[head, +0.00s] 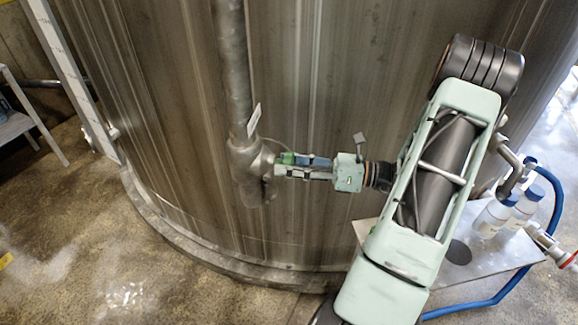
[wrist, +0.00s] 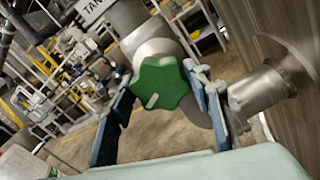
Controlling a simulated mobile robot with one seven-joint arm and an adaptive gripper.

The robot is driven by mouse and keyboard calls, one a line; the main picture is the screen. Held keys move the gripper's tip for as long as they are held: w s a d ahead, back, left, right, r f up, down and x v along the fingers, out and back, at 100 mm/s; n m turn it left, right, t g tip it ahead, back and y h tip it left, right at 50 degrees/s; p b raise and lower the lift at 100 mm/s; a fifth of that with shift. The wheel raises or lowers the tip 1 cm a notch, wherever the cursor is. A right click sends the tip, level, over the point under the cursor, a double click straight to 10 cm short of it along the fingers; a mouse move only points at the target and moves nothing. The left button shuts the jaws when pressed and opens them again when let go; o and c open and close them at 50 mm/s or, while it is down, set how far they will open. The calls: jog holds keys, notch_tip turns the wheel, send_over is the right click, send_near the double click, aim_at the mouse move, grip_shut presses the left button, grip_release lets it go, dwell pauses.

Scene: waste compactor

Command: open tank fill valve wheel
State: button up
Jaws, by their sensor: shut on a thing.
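The green valve wheel (wrist: 162,84) has a lobed rim and a small pale mark on its face. It sits on a grey metal valve body (wrist: 155,45) joined to a pipe. My gripper (wrist: 157,80) is shut on the wheel, with one finger on each side of its rim. In the head view my gripper (head: 284,166) reaches left to the valve body (head: 247,165) at the foot of a vertical pipe. Only a sliver of the green wheel (head: 288,158) shows there, the rest hidden by the fingers.
A large steel tank (head: 330,110) stands close behind the valve. A white tag (head: 254,120) hangs by the pipe. White bottles (head: 505,212) stand on a metal plate at the right, near a blue hose (head: 552,205). The floor at the lower left is clear.

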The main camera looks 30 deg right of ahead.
jog(key=n+b, duration=0.1)
jog(key=n, duration=0.3)
jog(key=shift+f+n+b, duration=0.15)
jog(key=shift+n+b, duration=0.15)
jog(key=shift+b, duration=0.1)
jog(key=n+b, duration=0.2)
jog(key=n, duration=0.1)
jog(key=shift+n, duration=0.4)
jog(key=n+b, duration=0.2)
jog(key=n, duration=0.2)
jog(key=shift+b, duration=0.4)
jog(key=n+b, duration=0.3)
jog(key=n, duration=0.1)
jog(key=shift+f, duration=0.1)
jog(key=n+b, duration=0.4)
jog(key=shift+n, duration=0.3)
jog(key=n+b, duration=0.3)
jog(key=b, duration=0.1)
jog(key=shift+f+n, duration=0.1)
jog(key=shift+n, duration=0.3)
jog(key=n+b, duration=0.4)
jog(key=b, duration=0.2)
jog(key=shift+n, duration=0.4)
jog(key=shift+r+n+b, duration=0.25)
jog(key=shift+n+b, duration=0.45)
jog(key=shift+b, duration=0.45)
jog(key=shift+r, duration=0.1)
